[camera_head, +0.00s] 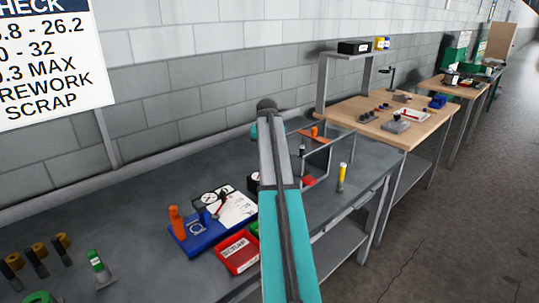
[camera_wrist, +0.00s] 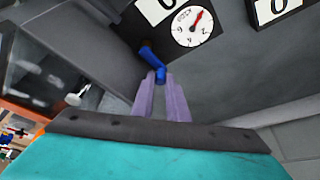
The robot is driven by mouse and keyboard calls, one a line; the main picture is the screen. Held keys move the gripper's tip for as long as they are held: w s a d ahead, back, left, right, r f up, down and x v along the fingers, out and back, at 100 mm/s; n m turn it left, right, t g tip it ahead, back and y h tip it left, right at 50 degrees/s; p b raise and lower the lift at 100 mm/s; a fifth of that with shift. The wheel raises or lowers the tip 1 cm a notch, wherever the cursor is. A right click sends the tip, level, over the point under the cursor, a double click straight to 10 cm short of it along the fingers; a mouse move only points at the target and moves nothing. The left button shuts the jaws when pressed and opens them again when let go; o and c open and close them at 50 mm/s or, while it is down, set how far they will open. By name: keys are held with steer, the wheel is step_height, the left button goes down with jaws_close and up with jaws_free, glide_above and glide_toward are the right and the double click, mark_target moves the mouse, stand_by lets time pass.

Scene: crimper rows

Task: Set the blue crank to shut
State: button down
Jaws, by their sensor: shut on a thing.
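The blue crank (camera_wrist: 149,56) shows in the wrist view, slanting down and right from a dark grey surface to a rounded end. My gripper (camera_wrist: 160,84) has its two pale purple fingers shut on that lower end. The crank's mount is hard to make out. A round white dial (camera_wrist: 192,27) with a red pointer sits up and right of the crank, the pointer tilted up and right. In the head view my arm hides the gripper, and I cannot see the crank there.
In the head view, a grey bench (camera_head: 150,190) holds a blue fixture (camera_head: 192,243), a red bin (camera_head: 237,253), a yellow-topped cylinder (camera_head: 342,177) and a clear-sided frame (camera_head: 325,150). A wooden-topped bench (camera_head: 365,112) stands beyond. The floor at right is clear.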

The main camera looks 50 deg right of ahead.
steer(key=c, duration=1.7)
jaws_free()
steer(key=shift+c, duration=0.2)
steer(key=shift+d, duration=0.1)
steer(key=p+v, duration=0.4)
steer(key=v, duration=0.4)
